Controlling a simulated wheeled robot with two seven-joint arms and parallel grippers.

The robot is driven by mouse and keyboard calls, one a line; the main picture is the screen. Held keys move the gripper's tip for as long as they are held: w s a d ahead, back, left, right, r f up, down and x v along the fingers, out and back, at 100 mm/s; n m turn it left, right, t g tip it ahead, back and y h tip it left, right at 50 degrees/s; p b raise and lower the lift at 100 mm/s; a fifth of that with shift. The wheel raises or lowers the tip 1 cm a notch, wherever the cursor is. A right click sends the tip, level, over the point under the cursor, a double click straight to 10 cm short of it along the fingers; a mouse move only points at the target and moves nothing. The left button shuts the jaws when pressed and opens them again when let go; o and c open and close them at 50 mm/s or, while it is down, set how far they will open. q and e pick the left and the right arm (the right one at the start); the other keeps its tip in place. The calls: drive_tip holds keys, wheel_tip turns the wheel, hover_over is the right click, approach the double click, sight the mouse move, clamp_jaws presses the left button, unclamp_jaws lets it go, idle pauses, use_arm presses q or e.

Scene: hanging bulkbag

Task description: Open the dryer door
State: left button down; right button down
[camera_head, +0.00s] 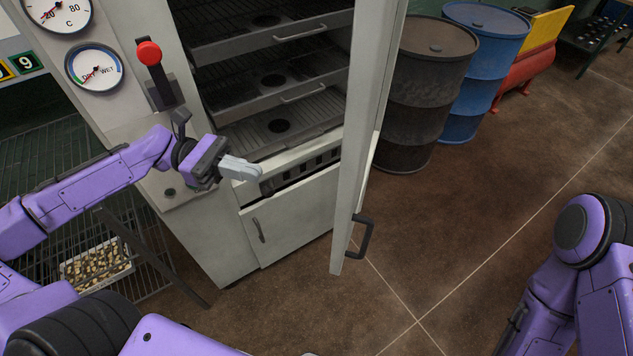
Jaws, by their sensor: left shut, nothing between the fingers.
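The dryer (225,240) is a tall off-white cabinet in the middle of the head view. Its door (360,130) stands swung open toward me, seen nearly edge-on, with a dark handle (364,238) near its lower end. Inside, several metal tray shelves (285,120) show. My left gripper (255,173) is shut and empty in front of the opening, below the lowest shelf and left of the door, apart from the handle. My right arm shows at the lower right; its gripper is out of view.
A red-knobbed lever (149,54) and round gauges (94,68) are on the dryer's left panel. A dark drum (425,90) and a blue drum (480,65) stand behind the door. A wire rack (45,170) is at left. The brown floor right of the door is clear.

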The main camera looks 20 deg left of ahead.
use_arm(q)
drive_tip(key=d+b, duration=0.1)
drive_tip(key=d, duration=1.2)
drive_tip(key=shift+d, duration=0.3)
drive_tip(key=shift+f, duration=0.1)
drive_tip(key=shift+w+f+b, duration=0.1)
drive_tip(key=shift+b, duration=0.2)
